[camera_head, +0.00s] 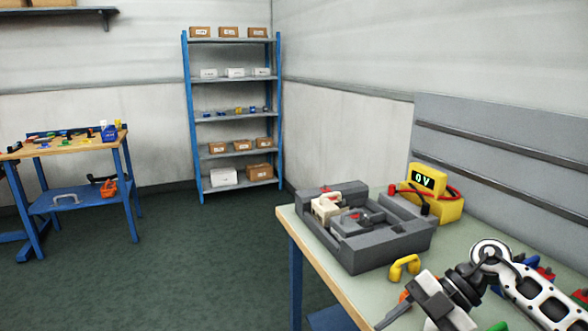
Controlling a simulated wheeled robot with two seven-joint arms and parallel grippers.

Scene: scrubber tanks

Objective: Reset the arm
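My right arm comes in from the lower right, over the workbench (285,219). Its white link and dark wrist lead to my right gripper (412,306), which is low over the bench near the bottom edge of the picture. The gripper points left. Its fingers are small and partly cut off by the frame edge, so I cannot tell whether they are open or shut. My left arm and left gripper are out of view.
A grey tray-like fixture (362,255) holds white and grey parts. A yellow meter (443,206) reading "0V" stands behind it. A yellow handle-shaped piece (404,267) lies close to my gripper. Blue shelves (186,115) and another table (70,150) stand farther off; the green floor between is clear.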

